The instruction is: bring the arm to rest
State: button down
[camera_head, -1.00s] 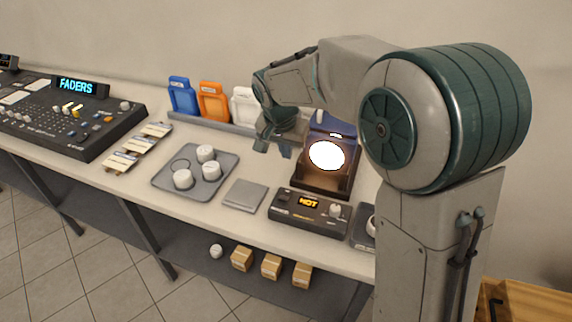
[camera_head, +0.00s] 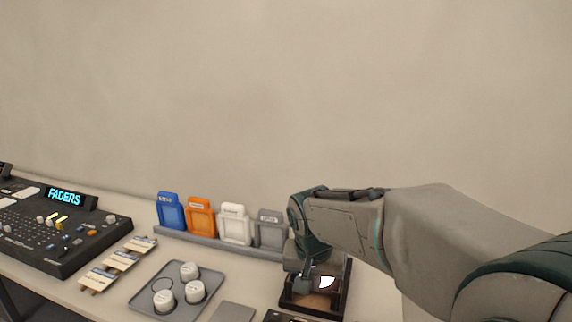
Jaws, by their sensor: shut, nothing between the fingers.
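My gripper (camera_head: 305,282) is at the end of my arm, which reaches in from the right. It hangs pointing down in front of the lamp unit (camera_head: 341,300) and hides part of it. A small piece of the unit's bright face shows beside the gripper. The gripper is shut and holds nothing. The fingertips are small and partly lost against the dark unit.
A rack (camera_head: 190,239) holds blue (camera_head: 171,212), orange (camera_head: 200,217), white (camera_head: 235,224) and grey (camera_head: 270,230) frames. A tray (camera_head: 143,299) with three white knobs stands in front. A mixing console (camera_head: 60,232) showing "FADERS" and labelled strips (camera_head: 118,261) lie left. The wall above is bare.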

jog(key=s+d+f+n, duration=0.1)
jog(key=s+d, duration=0.3)
jog(key=s, duration=0.4)
jog(key=s+d+f+n, duration=0.1)
jog(key=s+d, duration=0.4)
jog(key=s, duration=0.4)
jog(key=shift+y, duration=0.4)
jog(key=shift+d, duration=0.1)
